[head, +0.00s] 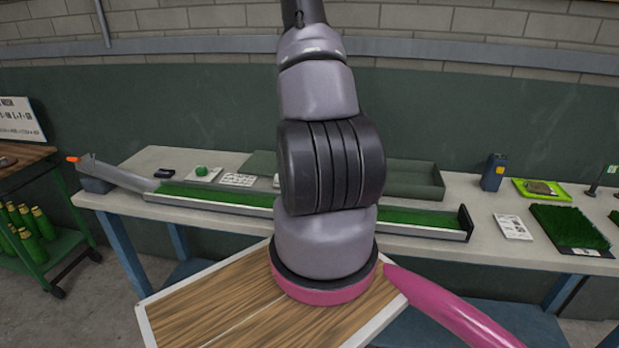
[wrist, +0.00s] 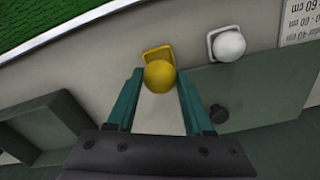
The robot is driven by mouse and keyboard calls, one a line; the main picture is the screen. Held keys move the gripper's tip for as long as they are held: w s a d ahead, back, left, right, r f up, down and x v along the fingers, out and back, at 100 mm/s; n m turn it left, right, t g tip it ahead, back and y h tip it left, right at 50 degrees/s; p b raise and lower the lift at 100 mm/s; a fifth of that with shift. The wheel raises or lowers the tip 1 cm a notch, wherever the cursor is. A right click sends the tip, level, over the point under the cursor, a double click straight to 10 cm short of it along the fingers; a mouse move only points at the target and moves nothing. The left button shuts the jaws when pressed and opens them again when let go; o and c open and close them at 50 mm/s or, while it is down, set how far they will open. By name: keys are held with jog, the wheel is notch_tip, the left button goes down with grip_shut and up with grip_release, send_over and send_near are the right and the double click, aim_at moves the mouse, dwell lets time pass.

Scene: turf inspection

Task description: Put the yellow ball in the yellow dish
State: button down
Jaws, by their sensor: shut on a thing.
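In the wrist view the yellow ball (wrist: 160,77) sits between the teal fingertips of my gripper (wrist: 160,82), which is shut on it. The yellow dish (wrist: 152,53) shows just past the ball, and the ball overlaps its near part in the picture. I cannot tell the height of the ball over the dish or table. In the head view my arm hides the gripper, the yellow ball and the yellow dish.
A white ball (wrist: 229,45) sits in a white dish just right of the yellow dish. A dark round knob (wrist: 218,114) is near the right finger. A turf channel (head: 420,222) runs along the bench front. A green ball (head: 201,170) sits further left. A grey-green tray (head: 415,180) stands behind.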

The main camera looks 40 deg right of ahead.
jog(key=shift+f, duration=1.65)
jog(key=shift+f, duration=0.15)
jog(key=c, duration=0.6)
grip_release()
